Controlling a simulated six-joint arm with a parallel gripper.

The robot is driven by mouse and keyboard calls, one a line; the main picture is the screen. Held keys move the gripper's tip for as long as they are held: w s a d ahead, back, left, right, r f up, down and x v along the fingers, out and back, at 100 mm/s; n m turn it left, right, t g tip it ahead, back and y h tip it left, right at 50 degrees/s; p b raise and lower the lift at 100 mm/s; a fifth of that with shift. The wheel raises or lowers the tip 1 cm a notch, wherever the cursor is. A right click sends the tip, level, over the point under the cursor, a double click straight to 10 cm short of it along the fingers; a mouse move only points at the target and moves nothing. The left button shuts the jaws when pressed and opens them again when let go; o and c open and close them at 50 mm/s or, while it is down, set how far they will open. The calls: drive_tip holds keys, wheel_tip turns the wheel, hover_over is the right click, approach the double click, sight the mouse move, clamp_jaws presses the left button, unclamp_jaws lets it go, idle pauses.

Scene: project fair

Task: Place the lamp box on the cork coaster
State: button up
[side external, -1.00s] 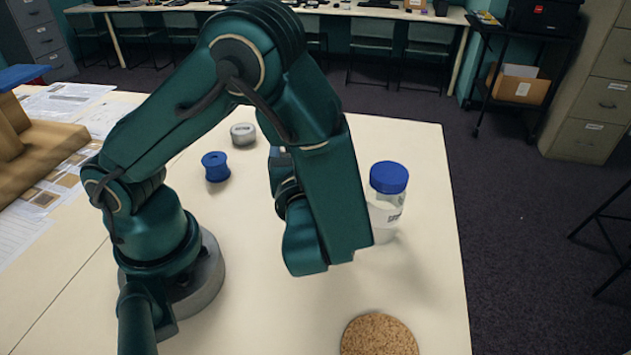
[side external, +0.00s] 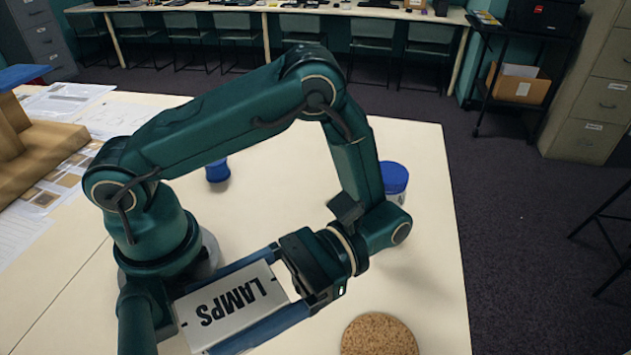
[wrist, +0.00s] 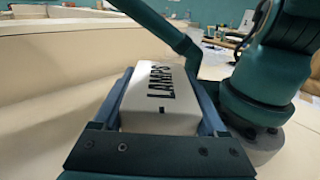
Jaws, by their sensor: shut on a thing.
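The lamp box (side external: 232,304) is a white box with "LAMPS" printed in black. My gripper (side external: 229,305) is shut on it, with a blue finger along each long side. The box is held tilted, to the left of the cork coaster. In the wrist view the lamp box (wrist: 160,95) fills the space between the fingers, and my arm's base shows to its right. The cork coaster (side external: 379,337) is a round brown disc lying at the table's front right, cut by the bottom edge of the side view. It has nothing on it. I cannot see it in the wrist view.
A clear jar with a blue lid (side external: 394,178) stands behind my wrist, partly hidden. A blue spool (side external: 217,170) stands farther back left. Papers (side external: 75,100) and a brown stepped block (side external: 35,150) lie at the left. The table's right edge is close to the coaster.

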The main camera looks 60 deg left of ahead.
drive_tip(key=w+d+r+n+t+h, duration=0.3)
drive_tip(key=d+n+h, duration=0.4)
drive_tip(key=h, duration=0.2)
drive_tip(key=n+t+h, duration=0.9)
drive_tip(key=n+t, duration=0.2)
drive_tip(key=t, duration=0.4)
hover_over(410, 337)
wheel_tip(410, 337, down, 5)
drive_tip(key=shift+f, duration=2.35)
drive_tip(key=shift+f, duration=0.1)
drive_tip(key=o, duration=1.3)
